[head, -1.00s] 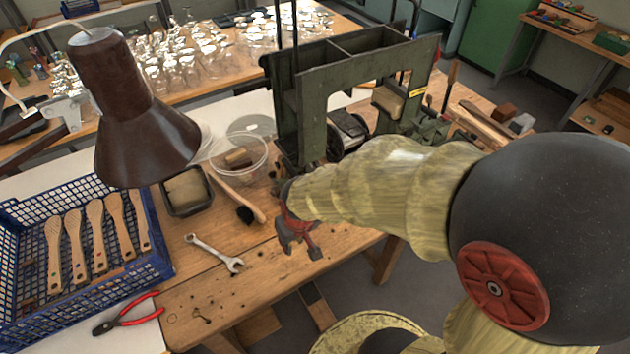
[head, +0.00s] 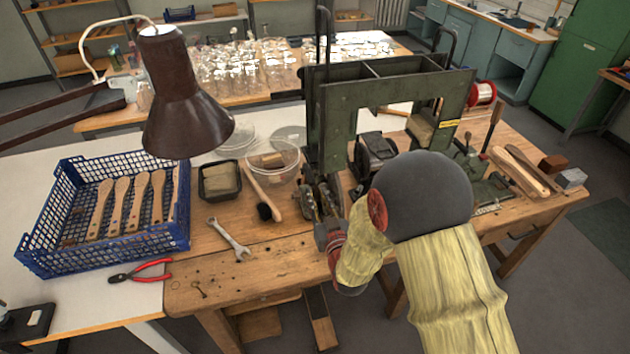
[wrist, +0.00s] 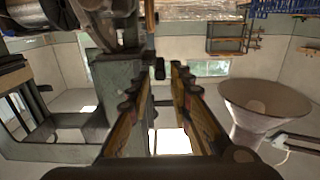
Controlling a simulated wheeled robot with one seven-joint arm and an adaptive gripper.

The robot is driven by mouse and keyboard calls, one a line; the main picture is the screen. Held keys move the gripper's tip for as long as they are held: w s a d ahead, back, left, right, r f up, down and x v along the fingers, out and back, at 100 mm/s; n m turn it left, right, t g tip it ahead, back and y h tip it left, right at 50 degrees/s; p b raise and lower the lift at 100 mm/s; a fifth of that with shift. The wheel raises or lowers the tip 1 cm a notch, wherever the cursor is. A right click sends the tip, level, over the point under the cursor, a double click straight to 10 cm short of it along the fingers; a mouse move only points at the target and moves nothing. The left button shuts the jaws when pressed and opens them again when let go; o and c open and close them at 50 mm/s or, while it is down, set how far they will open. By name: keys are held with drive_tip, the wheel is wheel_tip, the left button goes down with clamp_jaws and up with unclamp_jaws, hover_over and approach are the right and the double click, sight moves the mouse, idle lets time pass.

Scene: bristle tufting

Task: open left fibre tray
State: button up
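In the head view a black tray (head: 220,181) with a tan fibre block in it stands on the bench, just right of the blue crate. Right of it is a clear round bowl (head: 287,168) with a brown block inside. I cannot tell for certain which one is the left fibre tray, or whether a clear lid covers the black one. My gripper (wrist: 161,68) shows in the wrist view with its two fingers apart and nothing seen held between them. In the head view my arm hangs at the bench's front edge, right of both containers, and hides most of the gripper.
A brown lamp (head: 184,100) hangs over the bench behind the blue crate (head: 110,250) of brush handles. A green press frame (head: 345,112) stands right of the bowl. A wrench (head: 230,239), red pliers (head: 140,272) and a black-ended handle (head: 262,194) lie in front.

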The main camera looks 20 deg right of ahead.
sight(313, 184)
drive_tip(key=shift+w+r, duration=0.15)
drive_tip(key=shift+r, duration=0.25)
drive_tip(key=shift+w+r, duration=0.1)
drive_tip(key=shift+w, duration=0.15)
drive_tip(key=shift+w+b, duration=0.5)
drive_tip(key=shift+w, duration=3.05)
drive_tip(key=shift+c, duration=1.1)
clamp_jaws()
